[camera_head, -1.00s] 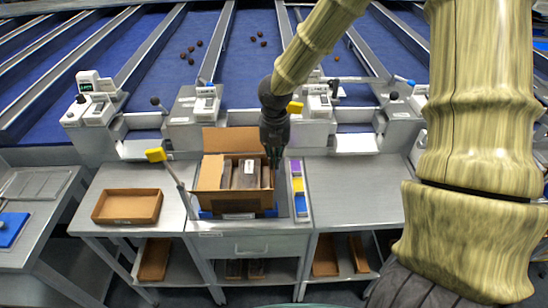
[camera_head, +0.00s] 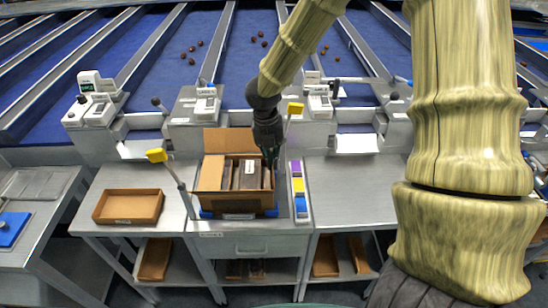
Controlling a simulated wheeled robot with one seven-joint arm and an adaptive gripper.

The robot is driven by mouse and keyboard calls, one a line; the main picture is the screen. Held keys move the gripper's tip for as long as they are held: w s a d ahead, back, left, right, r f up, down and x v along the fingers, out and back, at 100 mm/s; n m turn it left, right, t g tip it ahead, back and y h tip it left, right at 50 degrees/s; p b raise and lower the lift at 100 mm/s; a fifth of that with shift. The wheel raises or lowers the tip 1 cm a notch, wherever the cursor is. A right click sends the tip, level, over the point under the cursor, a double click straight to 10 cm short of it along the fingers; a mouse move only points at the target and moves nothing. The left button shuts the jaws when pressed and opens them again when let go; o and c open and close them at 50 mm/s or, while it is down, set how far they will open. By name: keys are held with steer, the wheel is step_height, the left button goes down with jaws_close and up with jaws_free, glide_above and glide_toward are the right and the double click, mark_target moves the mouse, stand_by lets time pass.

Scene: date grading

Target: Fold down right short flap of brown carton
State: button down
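The brown carton (camera_head: 237,203) stands on the middle grey bench with several dark packs (camera_head: 247,175) inside. A long flap (camera_head: 231,140) stands up at its back. A lighter flap (camera_head: 212,173) lies flat over the left side of the opening. My gripper (camera_head: 273,163) points down at the carton's right end, at its back right corner. It covers much of that end, so the right short flap cannot be made out clearly. The fingers are small and dark, and I cannot tell whether they are open or touching the carton.
Yellow-tipped posts (camera_head: 157,155) stand left of and behind the carton. A strip of purple, yellow and blue blocks (camera_head: 298,187) lies close on its right. A shallow brown tray (camera_head: 128,206) sits on the left. The right bench (camera_head: 350,190) is clear.

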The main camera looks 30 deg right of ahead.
mark_target(254, 176)
steer(key=a+g+h, duration=0.1)
steer(key=w+a+f+g+h, duration=0.1)
steer(key=h, duration=0.1)
steer(key=w+a+g+h, duration=0.1)
steer(key=h, duration=0.1)
steer(key=shift+f, duration=0.25)
steer(key=f+g+h+b, duration=0.1)
steer(key=h, duration=0.1)
steer(key=a+g+h+b, duration=0.1)
steer(key=shift+w+a+f+h, duration=0.2)
steer(key=shift+w+f+h, duration=0.15)
steer(key=shift+f+h, duration=0.05)
steer(key=shift+w+a+f+g+h+b, duration=0.1)
steer(key=shift+f+g+h+b, duration=0.1)
steer(key=shift+g+h+b, duration=0.25)
steer(key=shift+a+f+g+h+b, duration=0.1)
steer(key=shift+f+g+h+b, duration=0.05)
steer(key=shift+g+h+b, duration=0.25)
steer(key=c, duration=1.7)
jaws_free()
steer(key=shift+r, duration=0.1)
steer(key=v, duration=1.2)
